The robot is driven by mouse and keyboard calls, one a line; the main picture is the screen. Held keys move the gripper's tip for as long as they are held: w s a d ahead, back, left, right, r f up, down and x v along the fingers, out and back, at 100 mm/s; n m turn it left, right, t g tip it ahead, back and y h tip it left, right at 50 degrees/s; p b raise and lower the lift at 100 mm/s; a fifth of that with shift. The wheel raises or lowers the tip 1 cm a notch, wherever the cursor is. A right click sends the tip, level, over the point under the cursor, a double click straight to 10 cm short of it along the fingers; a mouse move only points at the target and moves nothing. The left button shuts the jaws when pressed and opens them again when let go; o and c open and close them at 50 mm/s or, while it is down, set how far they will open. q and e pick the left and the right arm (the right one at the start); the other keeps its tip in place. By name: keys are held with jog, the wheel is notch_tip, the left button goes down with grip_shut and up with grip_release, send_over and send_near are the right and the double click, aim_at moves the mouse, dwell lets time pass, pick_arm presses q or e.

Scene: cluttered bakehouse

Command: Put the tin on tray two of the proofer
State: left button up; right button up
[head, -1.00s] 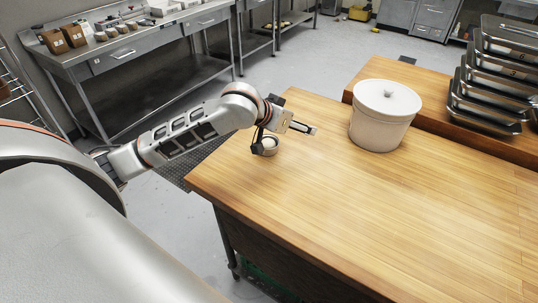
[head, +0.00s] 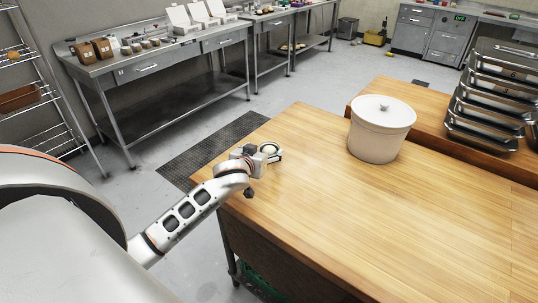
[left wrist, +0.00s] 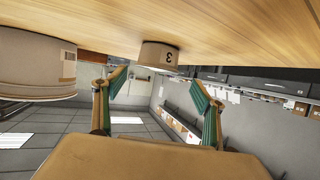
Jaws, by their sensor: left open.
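A small round pale tin (head: 271,148) stands near the far left edge of the wooden table (head: 330,220). In the left wrist view, which is upside down, the tin (left wrist: 158,56) bears a "3" and stands on the tabletop. My left gripper (head: 261,154) is at the tin's near left side and partly hides it in the head view. Its fingers (left wrist: 158,88) are spread apart with nothing held between them, and the tin shows ahead of them. A stack of metal trays (head: 492,100) stands at the right; I cannot read a "2" on it. My right gripper is not in view.
A large lidded crock (head: 380,135) stands on the table to the right of the tin. Steel benches with small containers (head: 150,43) stand behind at the left. A wire rack (head: 30,85) is at the far left. The table's front is clear.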

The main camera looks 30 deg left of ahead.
aim_at(269, 148)
pick_arm(q)
jog(key=shift+d+x, duration=0.15)
jog(key=shift+x, duration=1.15)
jog(key=shift+d+x, duration=0.15)
jog(key=shift+x, duration=1.1)
jog(key=shift+f, duration=0.15)
jog(key=c, duration=1.3)
